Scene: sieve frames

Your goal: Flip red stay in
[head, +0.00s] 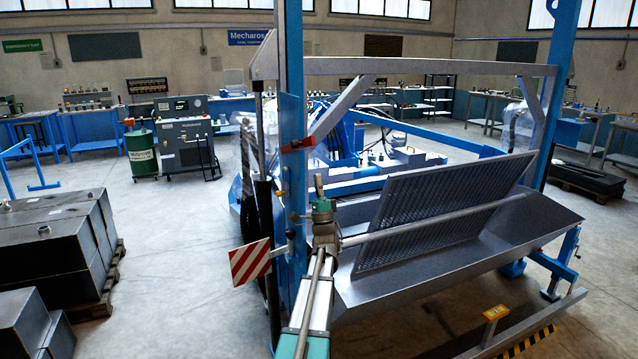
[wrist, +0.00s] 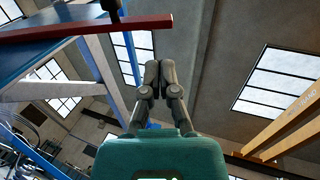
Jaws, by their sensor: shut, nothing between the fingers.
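The red stay (head: 298,144) is a short flat bar on the blue upright post (head: 291,90), tilted slightly up to the right in the head view. In the wrist view the red stay (wrist: 85,28) crosses the upper left, with a dark round piece at its upper edge. My gripper (head: 319,184) is below the red stay and a little to its right in the head view, pointing up. In the wrist view my gripper (wrist: 159,66) has its fingers together with nothing between them. The fingertips appear apart from the stay.
A grey hopper (head: 480,262) with a tilted mesh sieve (head: 440,212) stands to the right of the post. A red-white striped plate (head: 250,263) is left of my arm. A grey crossbar (head: 410,67) runs overhead. Dark blocks (head: 55,240) sit on a pallet at left.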

